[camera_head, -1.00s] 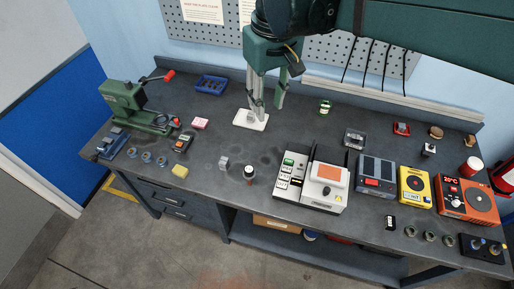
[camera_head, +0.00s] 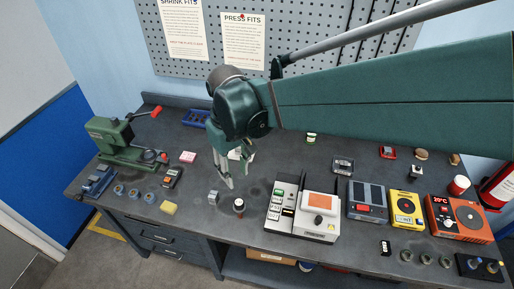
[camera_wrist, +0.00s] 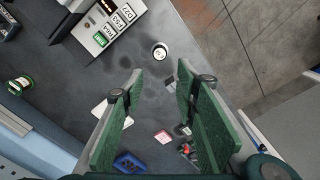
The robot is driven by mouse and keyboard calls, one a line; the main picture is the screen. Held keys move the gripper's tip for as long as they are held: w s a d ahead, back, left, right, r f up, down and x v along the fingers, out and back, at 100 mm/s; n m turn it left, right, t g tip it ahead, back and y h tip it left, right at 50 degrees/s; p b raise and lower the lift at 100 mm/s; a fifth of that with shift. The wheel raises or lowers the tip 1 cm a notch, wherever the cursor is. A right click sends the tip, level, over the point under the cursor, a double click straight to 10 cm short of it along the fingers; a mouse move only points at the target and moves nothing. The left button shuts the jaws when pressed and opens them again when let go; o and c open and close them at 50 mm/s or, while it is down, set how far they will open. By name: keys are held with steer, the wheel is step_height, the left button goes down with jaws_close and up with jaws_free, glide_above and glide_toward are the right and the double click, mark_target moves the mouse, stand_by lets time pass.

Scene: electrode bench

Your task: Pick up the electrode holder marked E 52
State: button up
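I cannot make out the E 52 mark on any object. A white unit with a column of small labelled plates (camera_head: 276,207) stands right of centre. The labelled plates also show in the wrist view (camera_wrist: 115,22), too small to read surely. A small dark round pot with a pale top (camera_head: 239,205) and a small grey block (camera_head: 214,197) stand on the bench in front of my gripper. The pot also shows in the wrist view (camera_wrist: 160,51). My gripper (camera_head: 228,182) hangs above the bench behind them. Its green fingers (camera_wrist: 157,85) are apart with nothing between them.
The bench (camera_head: 195,225) holds a green press (camera_head: 118,140) at left, a pink case (camera_head: 188,157), a yellow block (camera_head: 168,208) and a blue tray (camera_head: 196,117). A grey unit (camera_head: 367,200), a yellow unit (camera_head: 406,208) and an orange unit (camera_head: 458,216) crowd the right.

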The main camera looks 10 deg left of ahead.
mark_target(238, 202)
step_height(238, 202, down, 16)
steer(key=shift+r, duration=0.15)
stand_by(0.3)
steer(key=shift+f, duration=1.25)
steer(key=shift+f, duration=0.15)
steer(key=shift+d+f, duration=0.1)
steer(key=shift+f, duration=2.4)
steer(key=c, duration=0.9)
steer(key=shift+r, duration=5.05)
steer(key=shift+c, duration=0.2)
